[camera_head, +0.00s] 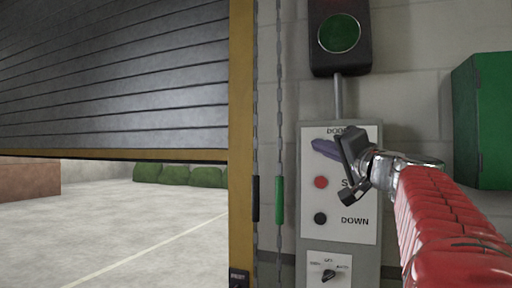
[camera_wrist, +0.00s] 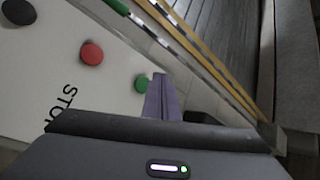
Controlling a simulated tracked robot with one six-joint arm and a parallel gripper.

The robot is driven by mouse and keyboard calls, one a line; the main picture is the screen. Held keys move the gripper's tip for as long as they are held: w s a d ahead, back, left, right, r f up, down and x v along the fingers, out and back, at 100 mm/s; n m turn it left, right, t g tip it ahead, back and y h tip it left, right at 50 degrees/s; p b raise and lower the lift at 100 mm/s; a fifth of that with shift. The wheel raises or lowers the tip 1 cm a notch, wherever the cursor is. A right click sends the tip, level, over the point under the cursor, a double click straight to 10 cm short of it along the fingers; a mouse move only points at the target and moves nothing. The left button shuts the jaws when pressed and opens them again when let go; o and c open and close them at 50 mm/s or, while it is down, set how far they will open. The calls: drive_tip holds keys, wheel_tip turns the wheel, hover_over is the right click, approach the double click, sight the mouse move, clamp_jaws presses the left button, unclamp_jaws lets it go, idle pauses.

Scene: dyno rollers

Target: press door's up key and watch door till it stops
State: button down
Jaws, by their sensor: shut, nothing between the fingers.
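The roller door (camera_head: 120,75) is grey and slatted, with a yellow bottom edge; it hangs part-way up, with open floor showing below. The white control panel (camera_head: 352,232) has a red stop key (camera_head: 320,182) and a black DOWN key (camera_head: 320,218). The green up key (camera_wrist: 141,83) shows in the wrist view, partly covered by my fingers; it is hidden in the head view. My gripper (camera_head: 324,147) is shut and empty, its purple fingers at the top of the panel. The fingertips (camera_wrist: 161,80) are right beside the green key; I cannot tell whether they touch it.
A signal lamp (camera_head: 339,33) with a green lens is above the panel. Chains (camera_head: 279,110) hang between the yellow door post (camera_head: 241,130) and the panel. A green box (camera_head: 490,120) is on the wall at right. A rotary selector (camera_head: 329,275) sits below the keys.

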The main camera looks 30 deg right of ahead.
drive_tip(key=s+a, duration=0.2)
drive_tip(key=shift+a, duration=0.3)
idle(0.4)
